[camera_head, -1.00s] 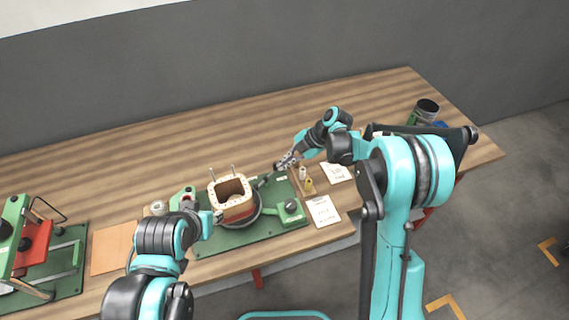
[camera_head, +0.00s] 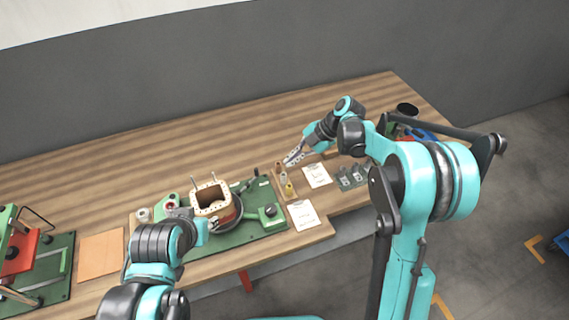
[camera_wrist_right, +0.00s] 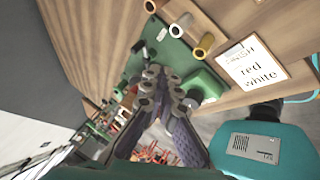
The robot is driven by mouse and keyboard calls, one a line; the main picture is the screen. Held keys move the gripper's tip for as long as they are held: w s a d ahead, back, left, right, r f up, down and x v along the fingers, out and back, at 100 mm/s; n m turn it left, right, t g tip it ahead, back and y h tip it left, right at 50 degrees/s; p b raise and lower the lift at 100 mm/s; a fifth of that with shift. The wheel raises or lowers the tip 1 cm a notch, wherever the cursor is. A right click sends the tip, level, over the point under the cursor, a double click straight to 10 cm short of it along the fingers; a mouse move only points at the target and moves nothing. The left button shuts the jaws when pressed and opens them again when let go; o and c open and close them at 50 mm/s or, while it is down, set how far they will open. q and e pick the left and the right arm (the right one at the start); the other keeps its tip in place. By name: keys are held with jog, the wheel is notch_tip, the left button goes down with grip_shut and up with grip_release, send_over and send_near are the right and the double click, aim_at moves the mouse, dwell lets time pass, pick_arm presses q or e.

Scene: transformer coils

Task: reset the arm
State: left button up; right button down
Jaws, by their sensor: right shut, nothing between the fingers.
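My right gripper (camera_head: 293,158) is shut and empty above the table, just behind the small upright spools. In the right wrist view its fingers (camera_wrist_right: 158,82) meet at the tips with nothing between them. The square beige coil frame (camera_head: 222,208), with two upright rods, stands on a green board (camera_head: 262,228).
Several spools (camera_head: 289,190) stand in a wooden holder beside the green board. Two printed cards (camera_head: 301,213) (camera_head: 317,175) lie right of it. Grey parts (camera_head: 352,176) stand further right. A red and green fixture (camera_head: 18,256) is at the far left. The table's back is clear.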

jog(key=shift+d+r, duration=0.15)
jog(key=shift+r, duration=0.1)
dwell(0.4)
jog(key=s+d+r+m+t+h, duration=0.1)
jog(key=s+d+m, duration=0.3)
jog(key=s+m, duration=0.4)
jog(key=s+d+r+m+t+h, duration=0.2)
jog(key=s+d+m+t+h, duration=0.1)
jog(key=s+m, duration=0.5)
jog(key=s+d+r+m+t+h+b, duration=0.1)
jog(key=s+d+r+m+t+h, duration=0.1)
jog(key=s+d+m, duration=0.3)
jog(key=s+m+h, duration=0.1)
jog(key=s+m, duration=0.3)
jog(key=m, duration=0.1)
jog(key=shift+r+t, duration=0.25)
jog(key=shift+t, duration=0.15)
